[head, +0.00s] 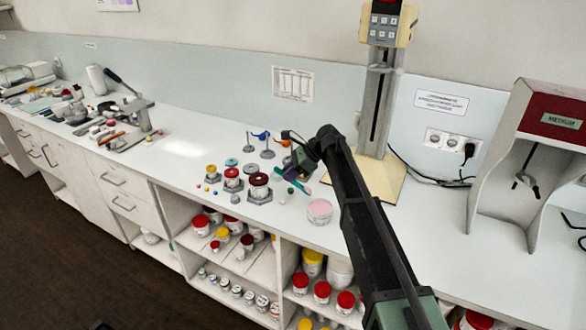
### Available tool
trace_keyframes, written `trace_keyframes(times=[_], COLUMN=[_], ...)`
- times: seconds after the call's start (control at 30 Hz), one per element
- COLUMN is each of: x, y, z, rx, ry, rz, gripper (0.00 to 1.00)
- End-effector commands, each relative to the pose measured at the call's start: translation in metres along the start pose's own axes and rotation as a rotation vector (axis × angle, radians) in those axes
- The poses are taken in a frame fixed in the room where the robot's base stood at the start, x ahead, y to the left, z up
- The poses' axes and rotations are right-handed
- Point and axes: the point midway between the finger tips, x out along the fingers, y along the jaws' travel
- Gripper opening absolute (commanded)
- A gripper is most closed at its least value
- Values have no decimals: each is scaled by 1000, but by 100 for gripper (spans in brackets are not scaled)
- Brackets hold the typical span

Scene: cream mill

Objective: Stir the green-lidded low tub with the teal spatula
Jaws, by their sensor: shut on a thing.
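My gripper (293,172) is above the bench, left of the pale column stand, and is shut on the teal spatula (299,185). The spatula is a thin teal strip slanting down to the right below the jaws; part of it is hidden by the gripper. A low white open tub with pink contents (319,209) stands below and right of the spatula, apart from it as far as I can see. I cannot tell which is the green-lidded low tub.
A dark-red-topped jar (259,184) and a red-topped jar (232,177) stand left of the gripper. Small coloured balls (206,188) lie further left. The column stand (380,175) is behind my arm.

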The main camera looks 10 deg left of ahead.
Motion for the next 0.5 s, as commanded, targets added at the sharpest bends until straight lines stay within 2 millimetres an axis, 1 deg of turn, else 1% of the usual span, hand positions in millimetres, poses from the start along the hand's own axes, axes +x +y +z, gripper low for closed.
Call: trace_keyframes(times=[0.1,0.27,0.5], x=[2,4,21], y=[-1,-1,-1], z=[-2,-5,-22], rx=[46,47,45], ry=[16,16,16], rz=[15,16,17], gripper=[0,0,0])
